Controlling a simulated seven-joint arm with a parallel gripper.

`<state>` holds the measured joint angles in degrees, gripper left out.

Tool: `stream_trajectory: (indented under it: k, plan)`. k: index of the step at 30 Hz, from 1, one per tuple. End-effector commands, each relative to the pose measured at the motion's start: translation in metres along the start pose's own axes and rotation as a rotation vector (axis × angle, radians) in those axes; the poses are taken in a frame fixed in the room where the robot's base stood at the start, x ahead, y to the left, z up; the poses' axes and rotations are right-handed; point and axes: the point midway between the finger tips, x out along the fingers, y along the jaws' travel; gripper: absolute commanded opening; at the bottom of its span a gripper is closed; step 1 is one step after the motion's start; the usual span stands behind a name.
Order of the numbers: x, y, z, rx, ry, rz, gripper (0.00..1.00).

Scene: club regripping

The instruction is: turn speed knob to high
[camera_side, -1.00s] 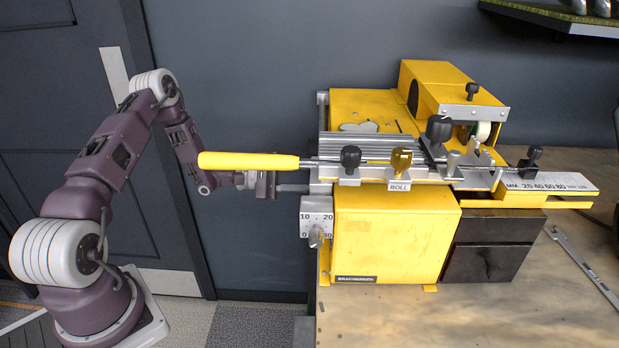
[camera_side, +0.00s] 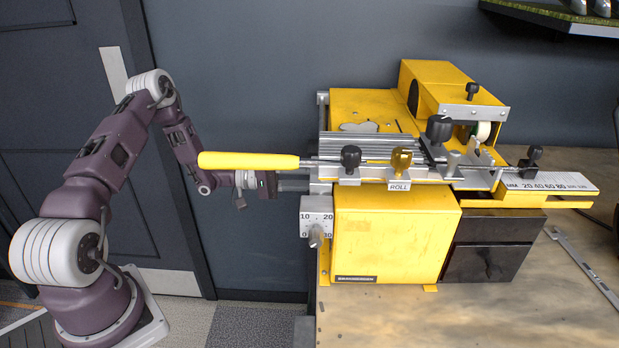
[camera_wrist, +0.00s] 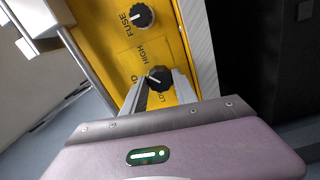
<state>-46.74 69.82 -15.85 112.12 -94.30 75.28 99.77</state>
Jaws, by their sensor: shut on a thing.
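The speed knob (camera_wrist: 159,77) is a round black knob with a white mark, on the yellow machine's panel in the wrist view. The printed words HIGH and LOW (camera_wrist: 137,98) stand near it, partly covered by a finger. The white mark faces left in that view, between the two words. My gripper (camera_wrist: 160,88) is shut on the knob, one finger on each side. In the side view my gripper (camera_side: 292,182) reaches the left end of the yellow machine (camera_side: 390,235). The knob itself is hidden there.
A second black knob marked FUSE (camera_wrist: 142,15) sits above the speed knob in the wrist view. In the side view a dial box (camera_side: 316,217) is just below my fingers. A club with a yellow grip (camera_side: 248,161) sticks out leftward close above my gripper.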

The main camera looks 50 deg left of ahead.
Motion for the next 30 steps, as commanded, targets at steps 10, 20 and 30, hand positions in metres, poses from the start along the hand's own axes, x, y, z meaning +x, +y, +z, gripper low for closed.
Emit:
stream_trajectory:
  k: [10, 20, 30]
  plan:
    - [-0.0005, -0.0004, 0.0000, 0.149, 0.000, -0.001, 0.00]
    - [-0.0005, -0.0005, 0.0000, 0.185, 0.000, -0.001, 0.00]
    - [-0.0006, -0.0005, -0.0001, 0.185, 0.000, -0.001, 0.44]
